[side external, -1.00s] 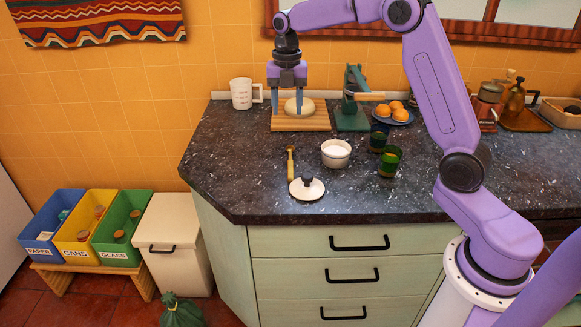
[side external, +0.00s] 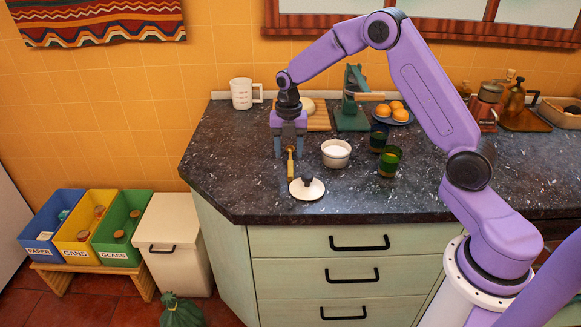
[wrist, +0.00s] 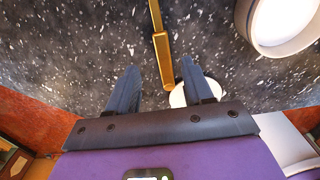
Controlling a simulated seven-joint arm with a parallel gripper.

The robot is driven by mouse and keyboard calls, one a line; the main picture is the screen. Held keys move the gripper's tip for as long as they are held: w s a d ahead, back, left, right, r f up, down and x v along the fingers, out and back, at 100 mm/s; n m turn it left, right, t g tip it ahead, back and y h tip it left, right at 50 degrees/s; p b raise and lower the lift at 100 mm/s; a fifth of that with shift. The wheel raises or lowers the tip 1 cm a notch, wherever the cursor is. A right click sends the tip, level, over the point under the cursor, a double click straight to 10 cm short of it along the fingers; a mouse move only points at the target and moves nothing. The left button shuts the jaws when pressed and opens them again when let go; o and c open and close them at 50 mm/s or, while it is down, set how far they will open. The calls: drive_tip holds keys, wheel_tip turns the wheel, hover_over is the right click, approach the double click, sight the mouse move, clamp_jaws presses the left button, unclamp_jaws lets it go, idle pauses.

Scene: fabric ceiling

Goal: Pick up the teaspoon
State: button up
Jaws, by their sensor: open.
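The gold-coloured teaspoon (side external: 290,165) lies on the dark speckled counter, its far end hidden behind my gripper in the side view. In the wrist view the teaspoon (wrist: 161,50) runs from the top edge down to between my fingers, with its thicker part nearest me. My gripper (side external: 289,153) is open and points down over the teaspoon's far part. In the wrist view my gripper's (wrist: 159,68) two fingers stand on either side of the teaspoon with gaps. Nothing is held. I cannot tell how high the fingertips are above the counter.
A white lid (side external: 306,192) with a dark knob lies just in front of the teaspoon. A white bowl (side external: 336,156) stands to its right, with green glasses (side external: 389,163) beyond. A wooden board (side external: 320,119) is behind my gripper. The counter (side external: 235,170) to the left is clear.

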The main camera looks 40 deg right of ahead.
sight(290, 167)
drive_tip(key=f, duration=0.4)
drive_tip(key=shift+s, duration=0.35)
clamp_jaws()
